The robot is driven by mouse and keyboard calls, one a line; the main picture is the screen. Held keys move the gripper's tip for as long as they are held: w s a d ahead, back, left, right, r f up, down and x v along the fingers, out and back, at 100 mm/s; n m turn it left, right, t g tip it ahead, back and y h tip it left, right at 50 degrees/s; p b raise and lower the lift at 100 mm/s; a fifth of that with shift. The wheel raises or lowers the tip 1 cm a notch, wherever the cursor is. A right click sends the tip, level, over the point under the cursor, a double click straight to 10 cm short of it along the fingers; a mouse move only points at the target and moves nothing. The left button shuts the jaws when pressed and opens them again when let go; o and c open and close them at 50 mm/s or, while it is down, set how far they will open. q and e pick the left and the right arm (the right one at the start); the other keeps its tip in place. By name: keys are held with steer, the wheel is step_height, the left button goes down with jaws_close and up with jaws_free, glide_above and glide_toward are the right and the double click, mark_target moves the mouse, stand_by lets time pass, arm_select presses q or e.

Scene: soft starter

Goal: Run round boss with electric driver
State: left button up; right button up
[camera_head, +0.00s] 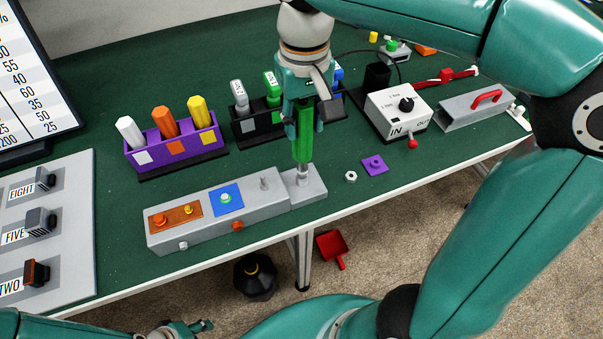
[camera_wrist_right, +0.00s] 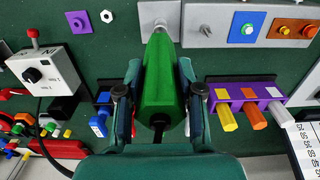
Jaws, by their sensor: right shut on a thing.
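My right gripper (camera_head: 303,112) is shut on the green electric driver (camera_head: 303,142) and holds it upright, nose down. The driver also fills the middle of the right wrist view (camera_wrist_right: 160,85), between both fingers. Its grey nose (camera_head: 303,172) is over the right end piece of the long grey block (camera_head: 275,205). The nose hides what lies under it there, so I cannot tell if it touches a round boss. A small grey post (camera_head: 264,183) stands on the block to the left. My left gripper (camera_head: 195,327) shows only partly at the bottom edge; its jaws are unclear.
The block carries a blue plate (camera_head: 226,210) and an orange plate (camera_head: 160,221). A purple holder (camera_head: 150,158) with coloured pieces stands behind. A hex nut (camera_head: 351,176) and a purple plate (camera_head: 375,172) lie to the right. A white IN/OUT box (camera_head: 385,112) stands beyond. The table's front edge is close.

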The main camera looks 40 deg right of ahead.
mark_target(304, 104)
steer(key=shift+f, duration=0.2)
stand_by(0.9)
steer(key=shift+f, duration=0.25)
stand_by(0.8)
steer(key=shift+p, duration=0.3)
stand_by(0.4)
steer(key=shift+r+p, duration=2.35)
steer(key=shift+r, duration=0.3)
steer(key=shift+f, duration=0.1)
